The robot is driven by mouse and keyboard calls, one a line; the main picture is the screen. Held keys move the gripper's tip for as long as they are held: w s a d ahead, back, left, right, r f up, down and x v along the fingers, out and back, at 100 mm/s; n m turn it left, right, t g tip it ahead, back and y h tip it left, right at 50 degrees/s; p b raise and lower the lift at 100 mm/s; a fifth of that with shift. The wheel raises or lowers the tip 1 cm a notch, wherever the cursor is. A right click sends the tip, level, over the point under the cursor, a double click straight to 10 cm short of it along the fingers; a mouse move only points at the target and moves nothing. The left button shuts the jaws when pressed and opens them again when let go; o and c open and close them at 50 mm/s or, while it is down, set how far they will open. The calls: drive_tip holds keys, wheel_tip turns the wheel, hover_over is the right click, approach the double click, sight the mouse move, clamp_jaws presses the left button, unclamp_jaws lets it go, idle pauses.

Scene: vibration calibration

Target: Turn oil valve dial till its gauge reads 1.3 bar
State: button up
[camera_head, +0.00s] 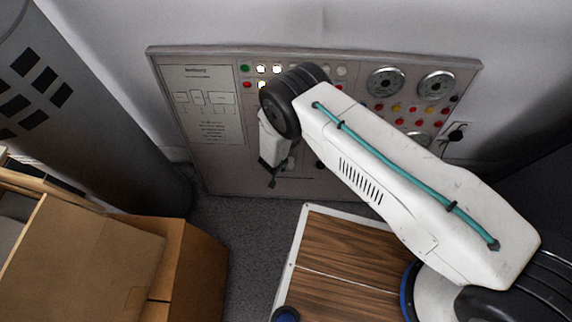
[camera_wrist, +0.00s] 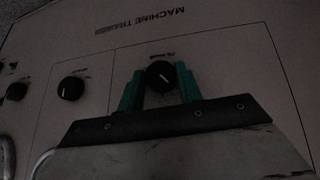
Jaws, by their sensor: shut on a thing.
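My gripper (camera_wrist: 158,84) has its two green fingers on either side of a round black dial (camera_wrist: 160,74) with a white pointer mark, shut on it. The small label above this dial is too dark to read, so I cannot tell by name that it is the oil valve dial. In the head view my gripper (camera_head: 271,178) is at the lower left part of the grey panel, and my arm hides the dial there. Two round gauges (camera_head: 386,82) (camera_head: 436,85) show at the panel's upper right; their readings are too small to read.
Another black knob (camera_wrist: 71,88) sits left of the held dial in the wrist view. The panel (camera_head: 215,165) also carries several coloured buttons. A third gauge (camera_head: 418,138) is partly behind my arm. Cardboard boxes (camera_head: 80,255) stand at lower left, a dark column (camera_head: 75,110) behind them.

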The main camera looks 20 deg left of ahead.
drive_tip(key=shift+w, duration=0.2)
drive_tip(key=o, duration=1)
drive_tip(key=shift+d+r, duration=0.1)
drive_tip(key=shift+s, duration=0.1)
drive_tip(key=v, duration=0.7)
drive_tip(key=shift+r, duration=0.3)
drive_tip(key=shift+s, duration=0.15)
